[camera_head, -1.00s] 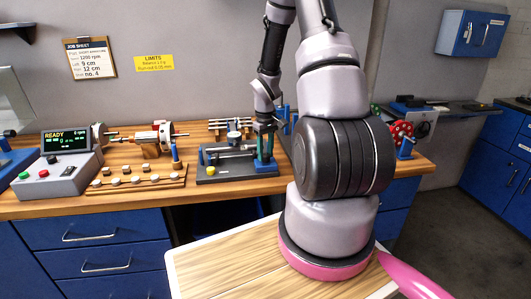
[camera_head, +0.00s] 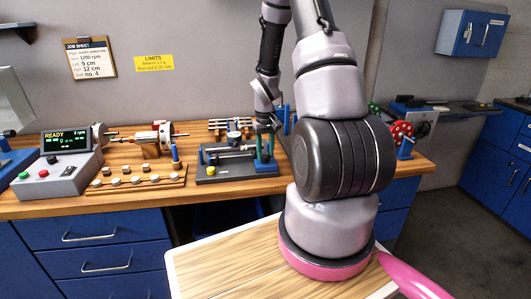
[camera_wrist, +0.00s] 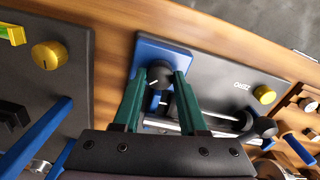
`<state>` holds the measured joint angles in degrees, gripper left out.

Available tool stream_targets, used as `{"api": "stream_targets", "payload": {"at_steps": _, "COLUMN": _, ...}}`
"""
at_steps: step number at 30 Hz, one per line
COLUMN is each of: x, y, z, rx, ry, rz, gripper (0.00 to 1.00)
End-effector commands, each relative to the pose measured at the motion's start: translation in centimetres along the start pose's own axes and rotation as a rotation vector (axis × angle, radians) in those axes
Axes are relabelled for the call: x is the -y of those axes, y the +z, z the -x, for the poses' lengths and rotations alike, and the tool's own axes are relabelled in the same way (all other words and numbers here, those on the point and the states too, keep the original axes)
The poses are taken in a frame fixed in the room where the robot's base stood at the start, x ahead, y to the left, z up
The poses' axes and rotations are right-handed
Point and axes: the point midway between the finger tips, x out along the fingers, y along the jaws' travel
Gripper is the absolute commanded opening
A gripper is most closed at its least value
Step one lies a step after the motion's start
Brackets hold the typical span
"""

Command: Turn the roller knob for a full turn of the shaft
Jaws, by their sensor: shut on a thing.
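The roller knob (camera_wrist: 159,70) is black and round with a white pointer mark, in front of a blue plate (camera_wrist: 170,50) on the dark roller stand. My gripper (camera_wrist: 160,76) has its two green fingers on either side of the knob, shut on it. In the head view my gripper (camera_head: 266,127) is at the right end of the roller stand (camera_head: 235,174), and the knob cannot be made out there. In the wrist view a shaft (camera_wrist: 215,115) lies beside the right finger.
A yellow knob (camera_wrist: 264,94) and a black ball-ended handle (camera_wrist: 263,127) are near in the wrist view. Another dark unit with a yellow knob (camera_wrist: 47,55) stands at the left. In the head view a READY console (camera_head: 68,155) and a row of weights (camera_head: 130,182) are left of the stand.

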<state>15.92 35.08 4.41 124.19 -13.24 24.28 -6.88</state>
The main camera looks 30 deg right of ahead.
Motion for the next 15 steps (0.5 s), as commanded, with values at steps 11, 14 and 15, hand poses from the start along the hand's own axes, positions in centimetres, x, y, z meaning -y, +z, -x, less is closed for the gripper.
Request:
{"api": "stream_targets", "payload": {"at_steps": 11, "x": -0.02, "y": -0.02, "z": 0.02, "rx": -0.001, "ry": 0.0, "rz": 0.001, "gripper": 0.72}}
{"api": "stream_targets", "payload": {"at_steps": 14, "x": -0.02, "y": -0.05, "z": 0.27, "rx": -0.002, "ry": 0.0, "rz": 0.001, "gripper": 0.72}}
{"api": "stream_targets", "payload": {"at_steps": 15, "x": -0.02, "y": -0.08, "z": 0.57, "rx": -0.003, "ry": 0.0, "rz": 0.001, "gripper": 0.72}}
